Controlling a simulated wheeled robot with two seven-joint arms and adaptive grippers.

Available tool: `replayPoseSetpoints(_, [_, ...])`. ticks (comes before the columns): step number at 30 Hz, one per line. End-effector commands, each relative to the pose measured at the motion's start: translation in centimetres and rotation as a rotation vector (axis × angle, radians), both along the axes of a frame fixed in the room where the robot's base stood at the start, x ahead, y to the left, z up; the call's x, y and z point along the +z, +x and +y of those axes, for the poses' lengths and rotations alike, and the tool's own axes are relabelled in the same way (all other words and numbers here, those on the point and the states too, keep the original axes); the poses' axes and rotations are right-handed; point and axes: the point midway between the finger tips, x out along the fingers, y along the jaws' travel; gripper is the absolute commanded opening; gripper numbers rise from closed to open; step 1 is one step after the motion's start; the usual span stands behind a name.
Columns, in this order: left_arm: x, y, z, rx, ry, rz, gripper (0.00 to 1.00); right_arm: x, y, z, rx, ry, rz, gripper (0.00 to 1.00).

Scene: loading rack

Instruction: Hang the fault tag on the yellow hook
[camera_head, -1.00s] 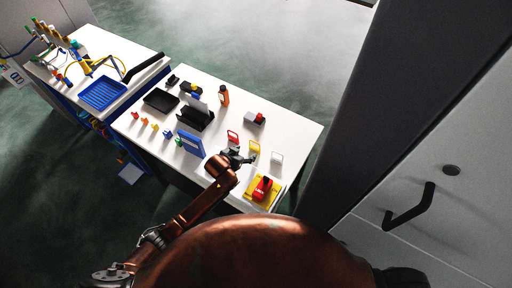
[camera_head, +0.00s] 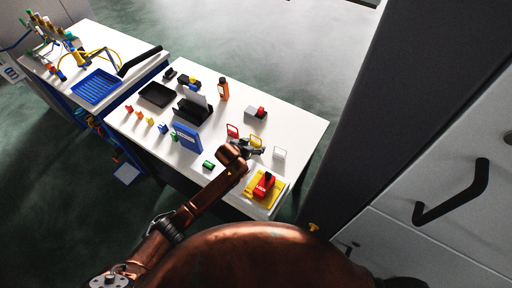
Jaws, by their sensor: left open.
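Three upright frame-like tags stand on the white table: a red tag (camera_head: 232,130), a yellow tag (camera_head: 256,141) and a white tag (camera_head: 279,153). Which one is the fault tag I cannot tell. My left gripper (camera_head: 257,150) is open at the yellow tag, its fingers close to the tag's lower part; whether they touch it is too small to tell. A small yellow hook-like piece (camera_head: 313,227) shows low on the dark rack side, right of the table. My right gripper is not in view.
A grey cabinet with a black handle (camera_head: 452,194) fills the right.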

Motion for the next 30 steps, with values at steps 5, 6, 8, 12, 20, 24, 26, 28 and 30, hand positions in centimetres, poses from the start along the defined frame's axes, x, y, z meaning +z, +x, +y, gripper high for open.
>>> replayPoseSetpoints(5, [-0.33, 0.35, -0.19, 0.001, 0.001, 0.000, 0.59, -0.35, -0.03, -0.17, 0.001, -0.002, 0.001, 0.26])
replayPoseSetpoints(6, [-0.33, 0.36, -0.20, 0.000, 0.000, 0.000, 0.59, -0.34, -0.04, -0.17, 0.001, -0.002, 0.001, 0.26])
replayPoseSetpoints(8, [-0.30, 0.36, -0.20, 0.000, 0.000, 0.000, 0.59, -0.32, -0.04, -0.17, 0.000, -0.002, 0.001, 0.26])
replayPoseSetpoints(12, [-0.28, 0.35, -0.21, -0.001, 0.000, -0.001, 0.59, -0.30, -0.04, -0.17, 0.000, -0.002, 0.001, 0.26])
replayPoseSetpoints(20, [-0.31, 0.33, -0.21, -0.001, 0.000, -0.001, 0.50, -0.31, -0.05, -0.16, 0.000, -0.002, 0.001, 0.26])
replayPoseSetpoints(24, [-0.31, 0.33, -0.21, -0.001, 0.000, -0.001, 0.45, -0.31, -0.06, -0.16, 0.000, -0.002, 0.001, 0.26])
replayPoseSetpoints(26, [-0.32, 0.32, -0.21, -0.001, 0.000, -0.001, 0.43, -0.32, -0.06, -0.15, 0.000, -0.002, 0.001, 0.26])
replayPoseSetpoints(28, [-0.32, 0.33, -0.20, -0.001, 0.001, 0.000, 0.41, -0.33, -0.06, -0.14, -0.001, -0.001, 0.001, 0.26])
replayPoseSetpoints(30, [-0.32, 0.33, -0.20, -0.001, 0.000, -0.001, 0.38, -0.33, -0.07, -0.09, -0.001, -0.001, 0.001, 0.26])
